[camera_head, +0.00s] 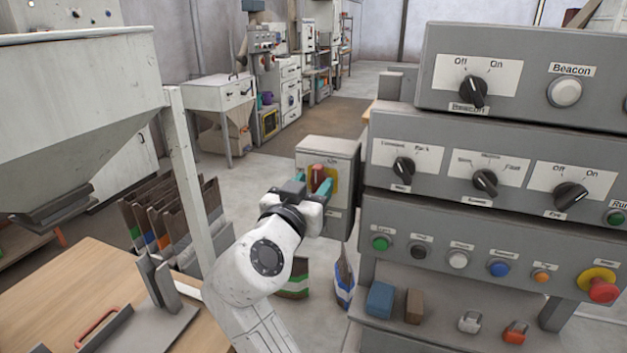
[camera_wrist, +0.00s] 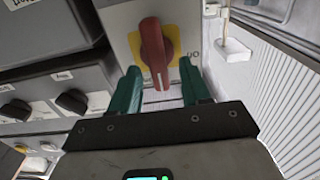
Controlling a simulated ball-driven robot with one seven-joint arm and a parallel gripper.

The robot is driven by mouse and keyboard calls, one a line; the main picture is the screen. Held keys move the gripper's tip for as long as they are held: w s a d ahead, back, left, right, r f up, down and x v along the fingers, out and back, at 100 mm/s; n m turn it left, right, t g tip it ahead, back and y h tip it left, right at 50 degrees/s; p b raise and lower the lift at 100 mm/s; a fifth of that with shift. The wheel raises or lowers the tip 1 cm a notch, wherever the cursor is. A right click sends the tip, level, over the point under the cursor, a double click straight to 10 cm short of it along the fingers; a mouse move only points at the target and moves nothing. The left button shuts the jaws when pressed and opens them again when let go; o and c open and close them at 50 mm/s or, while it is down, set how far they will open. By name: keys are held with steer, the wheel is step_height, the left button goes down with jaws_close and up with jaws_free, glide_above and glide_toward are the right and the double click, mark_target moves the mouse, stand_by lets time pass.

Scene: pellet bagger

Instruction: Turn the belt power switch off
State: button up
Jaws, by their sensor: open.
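The belt power switch is a red rotary handle (camera_head: 319,178) on a yellow plate, on the front of a grey box (camera_head: 343,152) beside the console. In the wrist view the red handle (camera_wrist: 152,48) stands near upright in the picture, tilted slightly, its long end towards my gripper. An "On" label reads upside down to its right there; I cannot tell which setting the handle points to. My gripper (camera_head: 316,183) is open, its teal fingers on either side of the handle's near end in the wrist view (camera_wrist: 160,72). No clear contact shows. My gripper partly hides the switch in the head view.
A grey console (camera_head: 480,140) with several black knobs, coloured buttons and a red emergency stop (camera_head: 602,289) stands close on the right. A hopper (camera_head: 75,110) and its post (camera_head: 190,180) stand left, above a wooden table (camera_head: 90,300). Paper bags (camera_head: 175,215) stand behind the post.

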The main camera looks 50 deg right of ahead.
steer(key=shift+w+d, duration=0.15)
steer(key=shift+d, duration=0.45)
steer(key=c, duration=0.7)
